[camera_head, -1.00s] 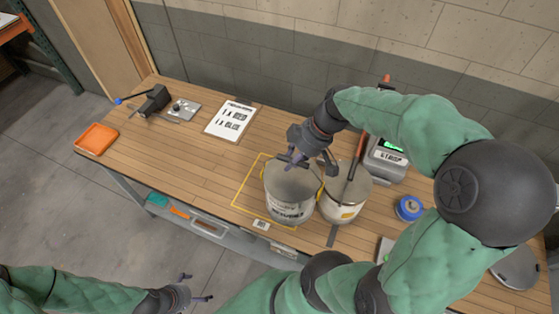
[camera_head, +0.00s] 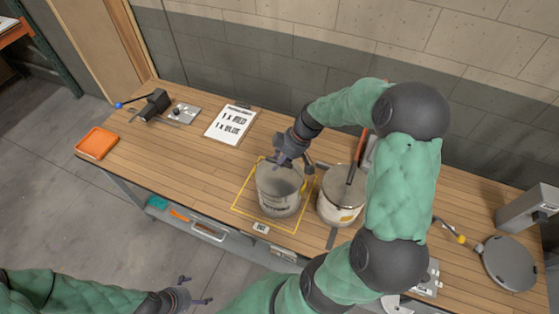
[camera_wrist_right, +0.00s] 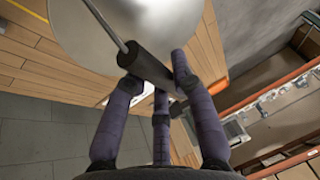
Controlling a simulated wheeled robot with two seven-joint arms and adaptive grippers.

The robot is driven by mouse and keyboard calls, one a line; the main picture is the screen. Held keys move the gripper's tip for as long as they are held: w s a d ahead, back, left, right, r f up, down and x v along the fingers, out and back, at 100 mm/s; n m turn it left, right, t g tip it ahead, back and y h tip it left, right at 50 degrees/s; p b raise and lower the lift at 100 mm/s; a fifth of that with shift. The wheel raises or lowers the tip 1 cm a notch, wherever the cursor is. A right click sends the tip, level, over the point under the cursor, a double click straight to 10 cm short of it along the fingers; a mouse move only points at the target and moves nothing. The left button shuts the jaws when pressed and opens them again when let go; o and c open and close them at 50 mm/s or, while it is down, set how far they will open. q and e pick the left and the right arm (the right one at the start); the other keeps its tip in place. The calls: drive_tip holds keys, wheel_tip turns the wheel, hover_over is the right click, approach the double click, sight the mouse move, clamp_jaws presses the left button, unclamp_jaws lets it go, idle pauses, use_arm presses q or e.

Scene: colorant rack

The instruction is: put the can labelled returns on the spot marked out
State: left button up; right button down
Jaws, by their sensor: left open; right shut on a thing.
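The returns can (camera_head: 279,196), grey with a pale label, is at the marked spot, a yellow outline (camera_head: 238,210) on the bench. The can appears inside the outline; whether its base touches the bench I cannot tell. My right gripper (camera_head: 287,162) is over the can's top, shut on its handle. The right wrist view shows the dark handle grip (camera_wrist_right: 147,68) between the fingers, above the pale lid (camera_wrist_right: 160,25). My left gripper (camera_head: 199,289) is open and empty, low in front of the bench.
A second can (camera_head: 341,207) stands close to the right of the outline. A clipboard sheet (camera_head: 230,123), an orange tray (camera_head: 96,141) and a black tool (camera_head: 155,103) lie to the left. A round grey lid or pan (camera_head: 510,262) lies at the right. The bench's left part has bare room.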

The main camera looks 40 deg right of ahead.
drive_tip(key=shift+d+f, duration=0.1)
drive_tip(key=shift+f, duration=0.1)
drive_tip(key=shift+f, duration=0.15)
drive_tip(key=c, duration=1)
unclamp_jaws()
drive_tip(key=shift+c, duration=0.2)
drive_tip(key=shift+r, duration=0.4)
drive_tip(key=v, duration=1.1)
drive_tip(key=shift+s+r+b, duration=0.2)
drive_tip(key=shift+r+b, duration=0.05)
drive_tip(key=shift+b, duration=0.1)
